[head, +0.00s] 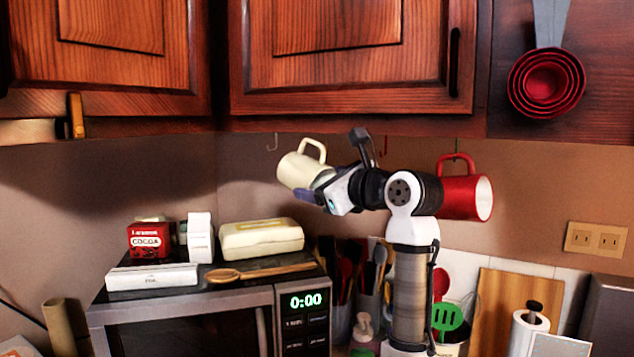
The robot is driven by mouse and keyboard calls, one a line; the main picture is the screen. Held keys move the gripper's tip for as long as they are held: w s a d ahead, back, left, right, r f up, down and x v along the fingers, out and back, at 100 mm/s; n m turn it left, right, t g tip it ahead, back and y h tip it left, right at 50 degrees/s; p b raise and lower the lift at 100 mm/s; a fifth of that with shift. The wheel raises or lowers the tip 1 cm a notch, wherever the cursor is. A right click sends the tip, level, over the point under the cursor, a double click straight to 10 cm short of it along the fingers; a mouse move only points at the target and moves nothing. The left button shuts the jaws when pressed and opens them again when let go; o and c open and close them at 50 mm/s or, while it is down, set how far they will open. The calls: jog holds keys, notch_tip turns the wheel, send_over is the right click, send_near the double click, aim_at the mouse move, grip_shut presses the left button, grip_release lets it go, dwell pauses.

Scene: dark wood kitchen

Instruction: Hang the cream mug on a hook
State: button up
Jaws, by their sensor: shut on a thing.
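The cream mug (297,170) is held in the air below the upper cabinets, tilted, with its handle (314,148) pointing up. My gripper (318,187) is shut on the mug's lower right side; the exact finger contact is partly hidden. A pale hook (274,142) hangs empty under the cabinet, to the upper left of the handle and apart from it in the picture. A red hook (384,147) shows behind my arm, partly hidden.
Below stands a microwave (190,322) with a cocoa box (150,240), a cream container (261,239) and a wooden spoon (250,271) on top. Utensil holders and a paper roll (528,330) are at the lower right. Red measuring cups (546,83) hang at the upper right.

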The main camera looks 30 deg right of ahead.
jog(key=shift+w+d+f+p, duration=0.25)
jog(key=shift+w+d, duration=0.2)
jog(key=shift+d, duration=0.3)
jog(key=shift+w+d+f+p, duration=0.1)
jog(key=shift+w+d+f, duration=0.15)
jog(key=shift+w+d, duration=0.35)
jog(key=shift+s+d, duration=0.15)
jog(key=shift+s, duration=0.05)
jog(key=o, duration=1.3)
jog(key=shift+c, duration=0.2)
jog(key=shift+f, duration=0.15)
jog(key=s+d+r+b, duration=0.1)
jog(key=s+b, duration=0.4)
jog(key=s, duration=0.8)
jog(key=shift+s+d+r, duration=0.15)
jog(key=shift+s+d, duration=0.15)
jog(key=shift+s, duration=0.05)
